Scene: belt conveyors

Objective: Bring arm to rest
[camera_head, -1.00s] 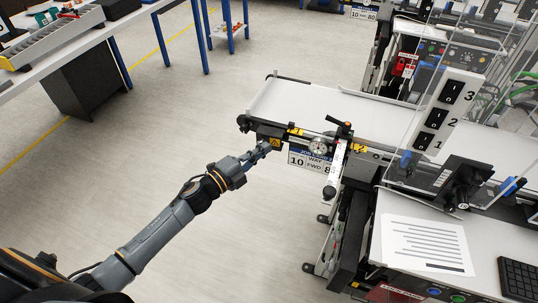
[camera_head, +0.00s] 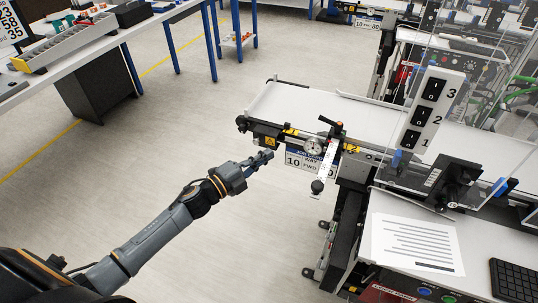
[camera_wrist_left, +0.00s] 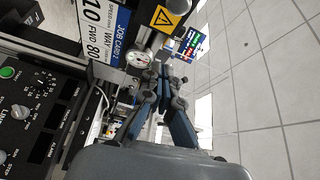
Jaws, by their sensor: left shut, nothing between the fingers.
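My left arm comes in from the lower left in the head view. Its gripper (camera_head: 262,158) is shut and empty, in front of the near end of the belt conveyor (camera_head: 290,100). In the wrist view the blue-grey fingers (camera_wrist_left: 165,85) are together with nothing between them. Beyond them show a round dial (camera_wrist_left: 138,58) and a job card (camera_wrist_left: 95,30) on the conveyor. In the head view the gripper overlaps the edge of the card (camera_head: 308,160); I cannot tell whether they touch. My right gripper is not in view.
A panel with numbered switches (camera_head: 432,108), a clear screen and a desk with a paper sheet (camera_head: 415,243) stand right of the conveyor. A workbench (camera_head: 70,58) with a tray is at upper left. The floor (camera_head: 120,180) between is clear.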

